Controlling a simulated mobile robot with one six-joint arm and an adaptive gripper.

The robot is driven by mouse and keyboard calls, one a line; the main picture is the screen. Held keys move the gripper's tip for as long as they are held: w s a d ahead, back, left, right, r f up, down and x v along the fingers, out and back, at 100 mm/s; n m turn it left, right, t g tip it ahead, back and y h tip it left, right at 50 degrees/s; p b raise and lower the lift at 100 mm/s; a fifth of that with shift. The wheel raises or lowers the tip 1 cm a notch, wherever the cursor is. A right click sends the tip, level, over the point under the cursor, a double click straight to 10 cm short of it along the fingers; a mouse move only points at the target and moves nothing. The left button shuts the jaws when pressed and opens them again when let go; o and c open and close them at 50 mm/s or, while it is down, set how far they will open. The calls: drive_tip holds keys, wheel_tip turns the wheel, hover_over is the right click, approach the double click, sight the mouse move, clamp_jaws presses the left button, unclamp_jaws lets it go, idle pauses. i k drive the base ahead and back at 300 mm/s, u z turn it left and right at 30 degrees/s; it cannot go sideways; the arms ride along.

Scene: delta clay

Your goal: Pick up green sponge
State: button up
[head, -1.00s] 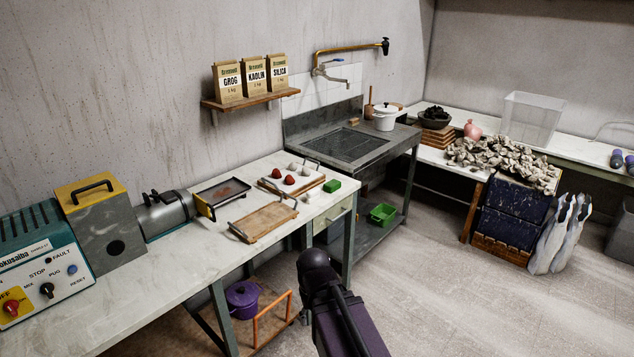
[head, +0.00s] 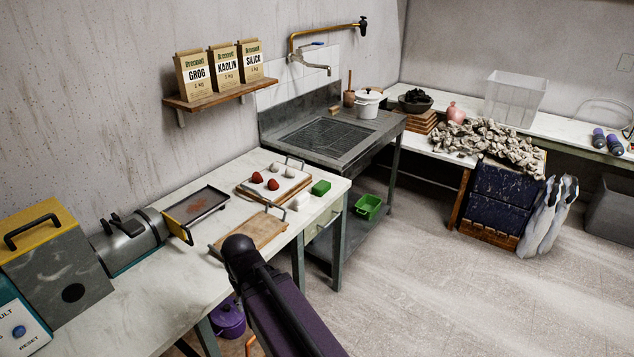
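The green sponge (head: 321,187) is a small bright green block. It lies on the white counter (head: 335,184) near its right end, just right of a white tray. Part of my arm shows at the bottom centre of the head view, in front of the counter's edge. The gripper's fingers cannot be made out, and no part of the arm touches the sponge.
A white tray (head: 268,199) with red and white balls and a wooden board (head: 262,232) with a handle sit beside the sponge. A sink unit (head: 342,150) stands behind. A green bin (head: 368,206) is on its lower shelf. Open floor lies right.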

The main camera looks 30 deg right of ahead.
sight(320, 189)
drive_tip(key=z, duration=0.5)
drive_tip(key=i, duration=1)
drive_tip(key=z, duration=0.55)
